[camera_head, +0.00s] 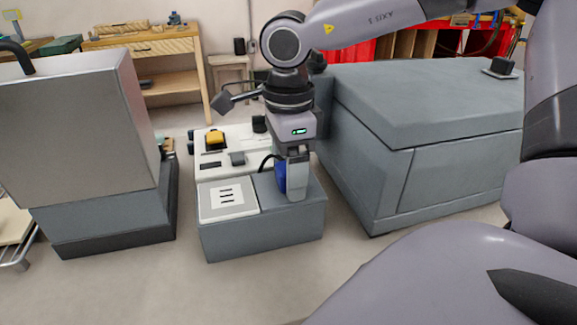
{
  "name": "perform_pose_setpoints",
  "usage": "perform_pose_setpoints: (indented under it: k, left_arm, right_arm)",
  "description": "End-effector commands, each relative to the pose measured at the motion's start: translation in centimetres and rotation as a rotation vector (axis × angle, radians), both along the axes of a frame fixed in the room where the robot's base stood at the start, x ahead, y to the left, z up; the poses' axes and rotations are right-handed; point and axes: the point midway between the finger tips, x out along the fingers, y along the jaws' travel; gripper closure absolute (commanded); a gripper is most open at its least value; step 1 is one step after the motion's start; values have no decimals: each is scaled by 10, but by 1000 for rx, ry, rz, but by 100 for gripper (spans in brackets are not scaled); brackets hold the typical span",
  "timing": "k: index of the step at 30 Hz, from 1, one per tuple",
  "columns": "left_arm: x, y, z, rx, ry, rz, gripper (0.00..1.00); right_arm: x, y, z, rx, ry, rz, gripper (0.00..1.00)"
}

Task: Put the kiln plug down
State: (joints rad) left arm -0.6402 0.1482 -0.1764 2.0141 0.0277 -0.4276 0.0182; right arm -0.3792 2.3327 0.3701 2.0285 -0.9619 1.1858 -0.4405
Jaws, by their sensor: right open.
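My right gripper (297,192) points down over the right part of the low grey box in the middle. It is open. A blue thing (280,175), apparently the kiln plug, stands on or just above the box top beside my fingers. A black cable (264,161) curves from near it. My gripper partly hides the blue thing, so I cannot tell whether they touch. My left gripper is not in view.
The grey box (262,237) has a white slotted panel (225,199) at left. Behind it is a white control unit (253,150) with a yellow part (215,137). A big grey cabinet (365,175) stands right; a metal-and-grey unit (70,130) stands left.

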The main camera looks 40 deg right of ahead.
Motion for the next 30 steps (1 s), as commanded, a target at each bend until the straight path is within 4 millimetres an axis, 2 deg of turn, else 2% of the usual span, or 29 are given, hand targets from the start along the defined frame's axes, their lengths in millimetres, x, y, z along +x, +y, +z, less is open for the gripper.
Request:
perform_pose_setpoints:
  k: [8, 15, 21, 25, 30]
  left_arm:
    - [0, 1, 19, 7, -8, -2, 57]
    - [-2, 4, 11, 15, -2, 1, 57]
    - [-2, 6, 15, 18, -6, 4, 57]
    - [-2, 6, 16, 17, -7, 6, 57]
    - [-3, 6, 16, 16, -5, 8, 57]
  right_arm:
    - [0, 0, 19, -1, 0, 0, 24]
    - [1, 0, 76, -1, -5, -1, 24]
    - [1, 0, 114, -1, -3, -2, 24]
    - [0, 0, 127, -2, -1, -1, 24]
    - [0, 0, 132, -1, 0, 1, 24]
